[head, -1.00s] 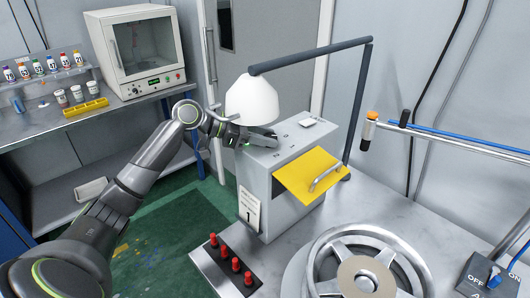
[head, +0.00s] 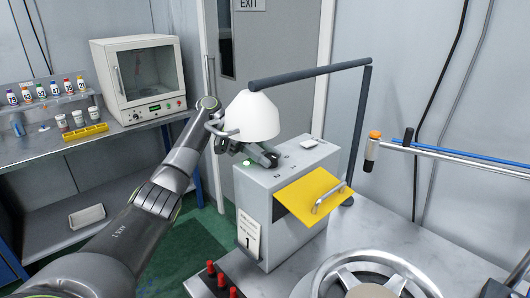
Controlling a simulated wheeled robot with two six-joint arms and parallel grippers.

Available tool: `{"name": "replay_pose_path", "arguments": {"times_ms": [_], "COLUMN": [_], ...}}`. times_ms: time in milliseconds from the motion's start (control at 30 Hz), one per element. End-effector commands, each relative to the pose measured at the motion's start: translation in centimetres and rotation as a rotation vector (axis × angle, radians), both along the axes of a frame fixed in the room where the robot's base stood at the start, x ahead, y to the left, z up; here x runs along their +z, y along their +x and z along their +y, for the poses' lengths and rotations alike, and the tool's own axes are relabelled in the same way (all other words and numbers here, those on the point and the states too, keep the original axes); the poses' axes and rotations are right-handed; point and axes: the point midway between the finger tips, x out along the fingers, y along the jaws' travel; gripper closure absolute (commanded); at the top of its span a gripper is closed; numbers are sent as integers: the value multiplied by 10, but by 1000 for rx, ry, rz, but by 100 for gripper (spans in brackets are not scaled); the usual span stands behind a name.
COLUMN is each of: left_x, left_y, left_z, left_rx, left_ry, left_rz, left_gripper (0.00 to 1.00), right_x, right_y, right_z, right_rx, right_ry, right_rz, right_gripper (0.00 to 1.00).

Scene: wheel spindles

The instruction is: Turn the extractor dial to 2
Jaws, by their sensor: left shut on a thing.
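The extractor has a white dome hood (head: 251,116) on a dark bar, hanging over a grey box (head: 290,225). My left gripper (head: 266,158) is low under the hood at the box's top, near its left back corner. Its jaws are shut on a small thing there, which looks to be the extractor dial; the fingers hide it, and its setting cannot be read. Small dark marks show on the box top beside the fingers. My right gripper is not in view.
A yellow flap (head: 311,196) with a metal handle sticks out of the box front. A handwheel (head: 375,262) and red pegs (head: 211,268) are at the front. A white oven (head: 140,76) and small bottles stand on the left bench. An orange-tipped rod (head: 372,150) is at right.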

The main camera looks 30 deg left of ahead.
Motion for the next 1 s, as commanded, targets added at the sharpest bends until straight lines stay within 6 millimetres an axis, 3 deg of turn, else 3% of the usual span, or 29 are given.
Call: {"name": "replay_pose_path", "arguments": {"times_ms": [667,700,833,1000], "left_x": [-4,-4,-3,-2], "left_y": [0,0,0,0], "left_z": [0,0,0,0], "left_rx": [-51,-52,-50,-50], "left_ry": [5,4,4,2], "left_rz": [4,5,3,2], "left_gripper": [91,65,48,47], "right_x": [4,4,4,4], "right_y": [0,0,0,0], "right_z": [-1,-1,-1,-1], "right_rx": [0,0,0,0], "right_ry": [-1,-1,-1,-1], "right_rz": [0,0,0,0], "right_gripper": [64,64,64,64]}}
